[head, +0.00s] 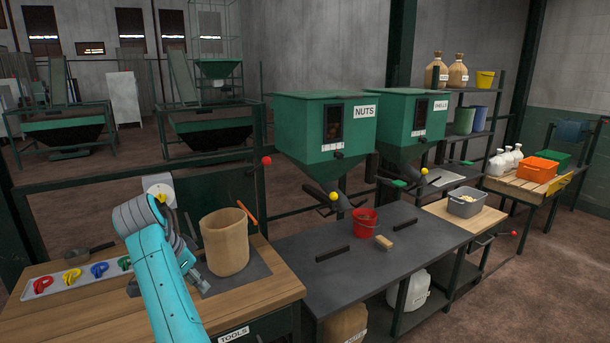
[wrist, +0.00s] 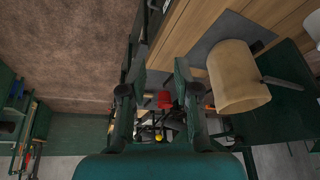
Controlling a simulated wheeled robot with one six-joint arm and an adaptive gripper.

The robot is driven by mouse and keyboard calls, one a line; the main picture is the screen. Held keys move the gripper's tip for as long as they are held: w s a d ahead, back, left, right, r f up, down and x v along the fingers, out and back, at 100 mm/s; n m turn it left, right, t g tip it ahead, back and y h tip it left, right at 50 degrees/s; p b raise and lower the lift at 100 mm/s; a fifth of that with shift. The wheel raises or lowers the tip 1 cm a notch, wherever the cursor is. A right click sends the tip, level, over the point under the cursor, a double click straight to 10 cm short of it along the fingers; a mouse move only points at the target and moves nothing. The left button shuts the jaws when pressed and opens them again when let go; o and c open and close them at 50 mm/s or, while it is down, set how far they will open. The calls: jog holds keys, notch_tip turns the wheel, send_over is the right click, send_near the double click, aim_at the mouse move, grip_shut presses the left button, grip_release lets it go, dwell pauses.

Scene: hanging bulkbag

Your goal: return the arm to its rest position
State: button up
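My teal arm (head: 165,285) rises from the bottom of the head view and bends at its grey joint over the left wooden bench. My gripper shows in the wrist view (wrist: 161,72), with its two dark fingers spread apart and nothing held between them. In the head view the arm hides most of it, and only small grey parts show beside the arm, near the tan sack-like container (head: 225,243). That container stands on a dark mat to the right of the arm. In the wrist view it lies to the right of the fingers (wrist: 238,78), apart from them.
A tray (head: 40,287) with coloured clips and a scoop (head: 88,252) lie left of the arm. Open floor lies at the right.

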jog(key=d+f+n+t, duration=0.1)
jog(key=d+f, duration=0.3)
jog(key=f, duration=0.5)
jog(key=d+f+n+y, duration=0.1)
jog(key=d+f, duration=0.3)
jog(key=f, duration=0.4)
jog(key=d+f+n+t, duration=0.1)
jog(key=d+f, duration=0.3)
jog(key=f, duration=0.5)
jog(key=s+d+f+n+t+y, duration=0.2)
jog(key=s+d+f, duration=1.3)
jog(key=d, duration=0.1)
jog(key=s+d+r+n+t, duration=0.15)
jog(key=s+d, duration=0.45)
jog(key=s, duration=0.6)
jog(key=s+d+r+t, duration=0.2)
jog(key=s+d, duration=0.4)
jog(key=s, duration=0.6)
jog(key=s+d+r+t, duration=0.1)
jog(key=s+r, duration=0.7)
jog(key=r, duration=0.2)
jog(key=s+d+r+t, duration=0.2)
jog(key=s+r, duration=0.6)
jog(key=r, duration=0.2)
jog(key=shift+s+d+r+n+h, duration=0.2)
jog(key=shift+s+d+n+h, duration=0.1)
jog(key=shift+n+h, duration=0.1)
jog(key=shift+w, duration=0.1)
